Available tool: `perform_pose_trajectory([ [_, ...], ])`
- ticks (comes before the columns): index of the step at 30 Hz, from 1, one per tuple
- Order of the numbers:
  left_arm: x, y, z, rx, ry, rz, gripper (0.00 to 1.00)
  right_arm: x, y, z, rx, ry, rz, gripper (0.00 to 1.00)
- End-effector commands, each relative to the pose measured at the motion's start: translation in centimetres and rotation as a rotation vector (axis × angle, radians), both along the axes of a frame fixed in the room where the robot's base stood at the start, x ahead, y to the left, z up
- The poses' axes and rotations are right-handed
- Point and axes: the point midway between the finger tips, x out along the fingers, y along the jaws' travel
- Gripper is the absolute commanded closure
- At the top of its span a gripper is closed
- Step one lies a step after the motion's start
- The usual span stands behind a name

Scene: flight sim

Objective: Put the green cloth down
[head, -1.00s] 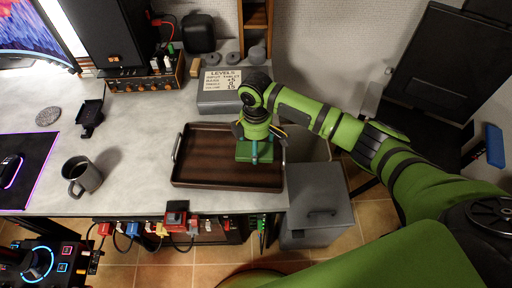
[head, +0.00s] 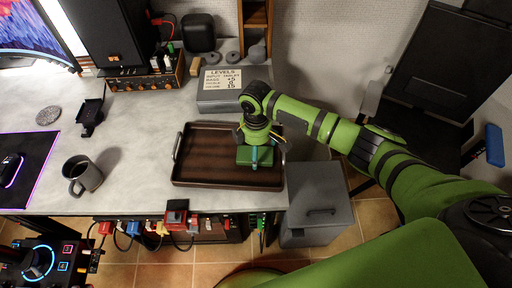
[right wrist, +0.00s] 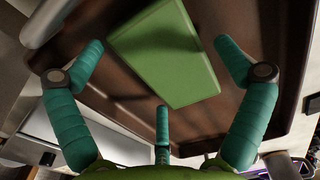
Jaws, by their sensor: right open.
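The green cloth (head: 243,156) is a flat, folded, block-like rectangle over the right part of the brown tray (head: 205,170). In the right wrist view the cloth (right wrist: 165,55) lies on the tray's dark floor, clear of the fingertips. My right gripper (head: 256,156) is just above the cloth in the head view. Its teal fingers (right wrist: 160,72) are spread open around the near part of the cloth in the right wrist view. My left gripper is in neither view.
A grey box with a LEVELS note (head: 220,90) stands behind the tray. A dark mug (head: 82,175) stands to the left, with clear table between. A grey bin (head: 317,205) is right of the table edge. A speaker (head: 112,35) is at the back left.

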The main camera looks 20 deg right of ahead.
Motion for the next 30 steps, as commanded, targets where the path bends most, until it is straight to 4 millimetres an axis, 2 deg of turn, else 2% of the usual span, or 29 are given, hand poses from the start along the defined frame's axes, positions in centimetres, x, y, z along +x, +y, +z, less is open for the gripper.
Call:
perform_pose_trajectory([
  [5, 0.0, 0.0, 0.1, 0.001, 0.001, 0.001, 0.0, 0.1, 0.0, 1.4, 0.001, -0.003, -0.001, 0.0],
  [15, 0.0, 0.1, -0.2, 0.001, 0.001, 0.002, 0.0, 0.2, 0.0, 8.4, 0.001, -0.005, 0.0, 0.0],
  [19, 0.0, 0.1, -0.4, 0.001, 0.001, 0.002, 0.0, 0.1, 0.0, 10.6, 0.001, -0.004, 0.0, 0.0],
  [24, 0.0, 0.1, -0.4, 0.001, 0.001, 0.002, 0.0, 0.0, 0.0, 12.1, 0.0, 0.0, 0.0, 0.0],
  [30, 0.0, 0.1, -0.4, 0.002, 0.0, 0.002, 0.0, 0.0, 0.0, 12.4, 0.0, 0.0, -0.001, 0.0],
])
